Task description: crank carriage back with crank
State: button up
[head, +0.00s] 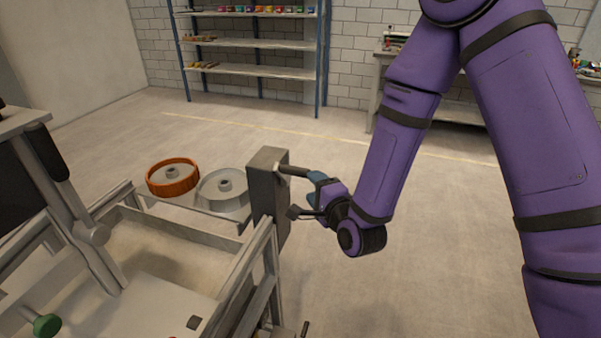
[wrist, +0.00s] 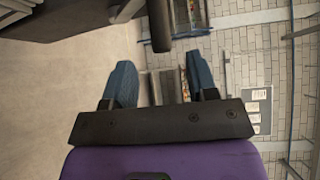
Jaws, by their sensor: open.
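In the wrist view a dark rod (wrist: 159,28) reaches down between the two spread blue fingers of my gripper (wrist: 160,72). I cannot tell whether the fingers touch it. A grey upright with a jointed arm (head: 75,200) stands over the bed at left; I cannot tell whether it is the carriage.
The sandbed's metal frame (head: 238,268) fills the lower left. A green knob (head: 46,325) is at its front. Shelves (head: 250,72) stand at the back wall. The floor at right is clear.

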aim_at(300, 172)
jog(key=x, duration=0.8)
jog(key=shift+w+a, duration=0.1)
jog(key=shift+c, duration=0.5)
